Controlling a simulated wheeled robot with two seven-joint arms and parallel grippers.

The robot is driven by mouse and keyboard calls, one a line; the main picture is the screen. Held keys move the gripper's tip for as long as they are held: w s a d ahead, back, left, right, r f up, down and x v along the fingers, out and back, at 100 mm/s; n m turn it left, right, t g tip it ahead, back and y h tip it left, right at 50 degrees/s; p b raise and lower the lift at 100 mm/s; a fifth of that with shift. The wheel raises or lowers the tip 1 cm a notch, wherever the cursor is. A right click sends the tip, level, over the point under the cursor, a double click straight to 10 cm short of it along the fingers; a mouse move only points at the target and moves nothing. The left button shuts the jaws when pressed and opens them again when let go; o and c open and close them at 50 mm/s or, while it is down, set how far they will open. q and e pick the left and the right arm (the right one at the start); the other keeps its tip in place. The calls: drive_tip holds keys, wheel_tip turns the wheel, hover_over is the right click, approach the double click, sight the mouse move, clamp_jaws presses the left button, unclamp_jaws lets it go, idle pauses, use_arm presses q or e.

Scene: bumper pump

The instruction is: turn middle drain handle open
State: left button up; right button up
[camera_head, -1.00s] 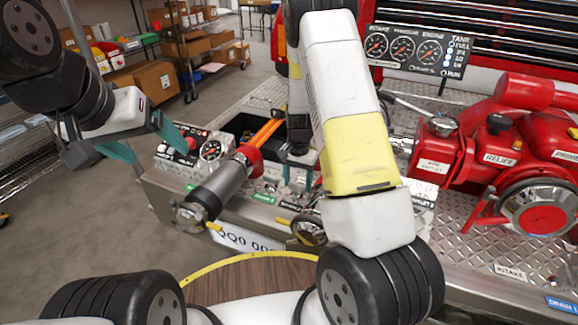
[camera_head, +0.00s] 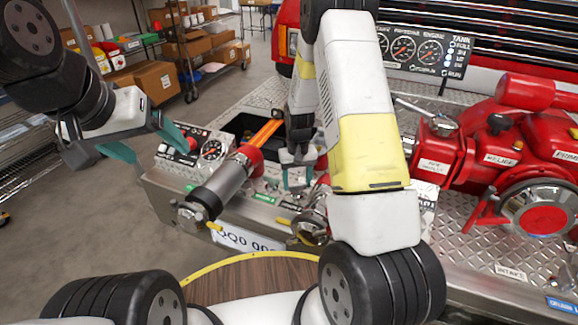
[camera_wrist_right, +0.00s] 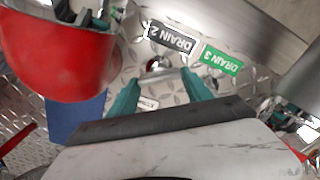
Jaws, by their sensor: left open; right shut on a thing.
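My right gripper (camera_head: 295,180) reaches down to the bumper panel in the head view. In the right wrist view its two teal fingers (camera_wrist_right: 161,90) stand on either side of a small shiny metal drain handle (camera_wrist_right: 158,66), beside the dark DRAIN 2 label (camera_wrist_right: 171,40). The gripper is shut on this handle; the exact contact is hard to see. The green DRAIN 3 label (camera_wrist_right: 222,60) is to the right. In the head view, the handle is hidden by the gripper. My left gripper (camera_head: 147,142) is open and empty, in the air left of the bumper.
A grey cylinder with a red collar (camera_head: 219,188) lies left of my right gripper. The red pump (camera_head: 530,150) and gauge panel (camera_head: 425,50) are on the right. A red cup-like part (camera_wrist_right: 60,55) is close in the wrist view. The floor at left is open.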

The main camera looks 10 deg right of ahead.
drive_tip(key=n, duration=0.5)
drive_tip(key=shift+n, duration=0.3)
drive_tip(key=n, duration=0.5)
drive_tip(key=shift+s+a, duration=0.1)
drive_tip(key=shift+a, duration=0.05)
drive_tip(key=shift+n, duration=0.3)
drive_tip(key=o, duration=1.1)
wheel_tip(320, 180, up, 8)
drive_tip(key=shift+f, duration=0.1)
